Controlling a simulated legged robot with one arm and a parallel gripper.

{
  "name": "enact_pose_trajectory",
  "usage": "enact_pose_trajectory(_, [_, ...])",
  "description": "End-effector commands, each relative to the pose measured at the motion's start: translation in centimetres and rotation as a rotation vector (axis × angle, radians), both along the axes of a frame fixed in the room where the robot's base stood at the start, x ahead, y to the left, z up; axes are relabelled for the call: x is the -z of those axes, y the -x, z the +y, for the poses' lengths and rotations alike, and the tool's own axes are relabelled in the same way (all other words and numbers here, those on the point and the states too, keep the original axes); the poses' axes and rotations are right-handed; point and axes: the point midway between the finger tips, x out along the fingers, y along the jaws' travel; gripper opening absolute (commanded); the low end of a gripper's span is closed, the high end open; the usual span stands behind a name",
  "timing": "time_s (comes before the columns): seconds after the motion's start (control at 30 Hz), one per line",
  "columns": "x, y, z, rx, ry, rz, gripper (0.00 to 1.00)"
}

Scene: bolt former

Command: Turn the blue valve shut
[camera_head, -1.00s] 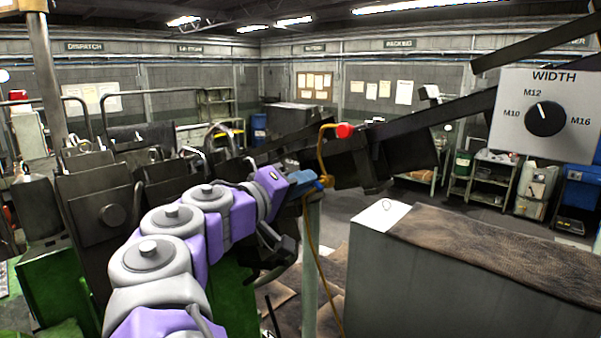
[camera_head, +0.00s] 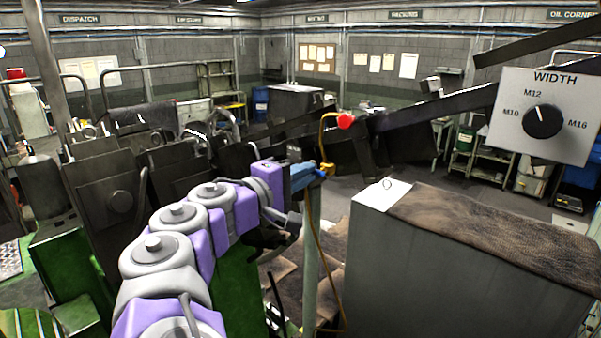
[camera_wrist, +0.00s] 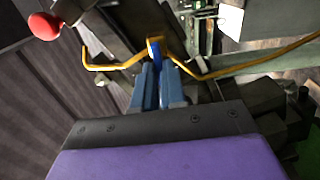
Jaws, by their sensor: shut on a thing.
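The blue valve handle (camera_wrist: 154,50) shows in the wrist view as a small upright blue lever on a yellow pipe fitting. My gripper (camera_wrist: 160,72) has its two blue-grey fingers closed around the handle's near end. In the head view my gripper (camera_head: 305,174) reaches the yellow fitting (camera_head: 325,170) at the top of a grey-green post. The handle is mostly hidden there by the fingers. The wrist view does not show clearly how far the valve is turned.
A thin yellow pipe (camera_head: 318,240) runs down beside the post (camera_head: 310,225). A red ball knob (camera_head: 345,120) sits just above the fitting. A grey cabinet (camera_head: 425,260) with a brown top stands close on the right, below the WIDTH dial panel (camera_head: 545,115). Dark machinery (camera_head: 105,190) crowds the left.

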Motion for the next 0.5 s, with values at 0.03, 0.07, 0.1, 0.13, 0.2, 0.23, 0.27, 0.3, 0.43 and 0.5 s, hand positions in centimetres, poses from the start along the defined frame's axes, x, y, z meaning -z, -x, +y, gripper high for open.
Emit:
enact_pose_trajectory(0.03, [0.23,-0.07,0.03,-0.001,0.000,0.005,0.00])
enact_pose_trajectory(0.07, [0.23,-0.08,0.04,-0.001,0.001,0.006,0.00])
enact_pose_trajectory(0.1, [0.23,-0.08,0.04,-0.001,0.001,0.006,0.00])
enact_pose_trajectory(0.13, [0.23,-0.08,0.04,-0.001,0.001,0.005,0.00])
enact_pose_trajectory(0.2, [0.24,-0.08,0.04,-0.001,0.001,0.004,0.00])
enact_pose_trajectory(0.23, [0.24,-0.08,0.04,-0.001,0.001,0.004,0.00])
enact_pose_trajectory(0.27, [0.24,-0.08,0.04,-0.001,0.000,0.005,0.00])
enact_pose_trajectory(0.3, [0.24,-0.07,0.04,-0.001,0.001,0.004,0.00])
enact_pose_trajectory(0.43, [0.20,-0.06,0.05,-0.001,0.001,0.004,0.23])
enact_pose_trajectory(0.5, [0.16,-0.05,0.03,-0.001,0.000,0.003,0.29])
